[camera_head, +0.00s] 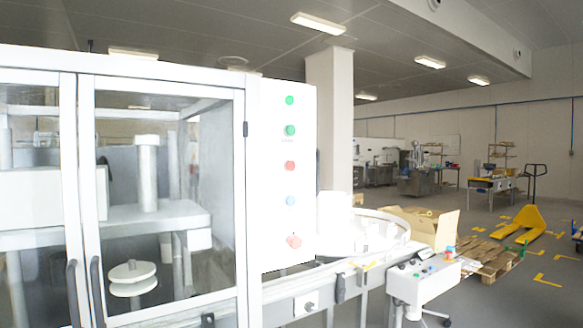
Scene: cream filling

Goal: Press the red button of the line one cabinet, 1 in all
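A tall white cabinet panel (268,225) stands left of centre, at the right edge of a glazed machine. A column of round controls runs down it: a green one (289,100) at the top, a second green one (290,130), a red button (289,166), a blue one (290,201) and a larger red button (294,241) at the bottom. Any labels are too small to read, so I cannot tell whether this is the line one cabinet. My gripper is not in view.
Glass doors (165,270) with dark handles fill the left. A conveyor (310,285) and a white control box (425,280) with small buttons stand right of the panel. Farther right are a wooden pallet (482,258), a yellow pallet truck (525,222) and open grey floor.

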